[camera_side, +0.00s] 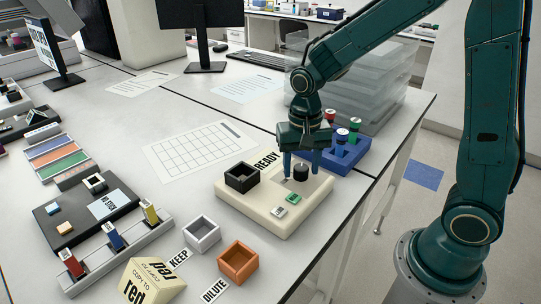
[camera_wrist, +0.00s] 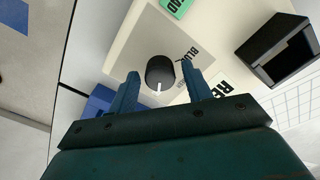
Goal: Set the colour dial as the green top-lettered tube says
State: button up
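The black dial (camera_side: 301,172) stands on the cream device (camera_side: 262,222). In the wrist view the dial (camera_wrist: 160,72) has a white pointer mark on its lower edge, facing my gripper, and the word BLUE is printed to its upper right. My gripper (camera_side: 301,166) points down over the dial. In the wrist view its two fingers (camera_wrist: 160,76) are open, one on each side of the dial, with gaps to it. The green-topped tube (camera_side: 354,122) stands in the blue rack (camera_side: 346,155) behind the device; any lettering on it is too small to read.
A red-topped tube (camera_side: 330,115) and a blue-banded tube (camera_side: 342,135) share the rack.

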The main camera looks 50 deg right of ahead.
jog(key=c, duration=0.8)
jog(key=shift+o, duration=0.2)
jog(key=shift+n, duration=0.4)
jog(key=n, duration=1.1)
jog(key=o, duration=1)
